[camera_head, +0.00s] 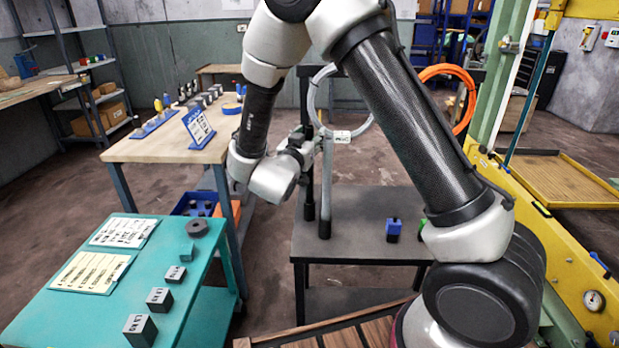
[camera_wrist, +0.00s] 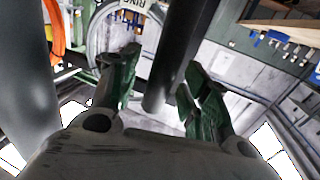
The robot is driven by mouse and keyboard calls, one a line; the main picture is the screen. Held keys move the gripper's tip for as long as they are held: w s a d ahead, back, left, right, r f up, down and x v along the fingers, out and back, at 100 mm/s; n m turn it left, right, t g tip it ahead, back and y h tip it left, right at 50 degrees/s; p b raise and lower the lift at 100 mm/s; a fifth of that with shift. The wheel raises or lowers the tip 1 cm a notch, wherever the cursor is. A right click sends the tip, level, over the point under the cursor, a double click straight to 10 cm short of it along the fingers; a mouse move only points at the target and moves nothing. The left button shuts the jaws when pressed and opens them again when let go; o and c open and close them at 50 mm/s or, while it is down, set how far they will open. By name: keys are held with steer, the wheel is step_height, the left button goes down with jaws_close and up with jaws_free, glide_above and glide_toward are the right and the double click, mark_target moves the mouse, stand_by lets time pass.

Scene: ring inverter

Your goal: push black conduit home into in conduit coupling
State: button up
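My gripper (camera_head: 306,144) is at the tall upright pieces on the dark table. In the wrist view my gripper (camera_wrist: 163,70) has its green-padded fingers apart, with a dark round tube (camera_wrist: 182,45) seen between or behind them. I cannot tell whether this tube is the black conduit or a stand post. Its lower end shows between the fingers; a gap shows on its left side. In the head view a thin black post (camera_head: 309,195) and a grey upright tube (camera_head: 326,190) stand side by side. I cannot make out the conduit coupling.
A pale hose loop (camera_head: 371,117) and an orange hose loop (camera_head: 470,100) hang behind. The dark table (camera_head: 350,245) carries a small blue block (camera_head: 393,230). A teal bench (camera_head: 60,310) with weights stands at left, a wooden bench (camera_head: 150,150) behind it. A yellow frame (camera_head: 575,270) is at right.

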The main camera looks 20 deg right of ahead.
jaws_close()
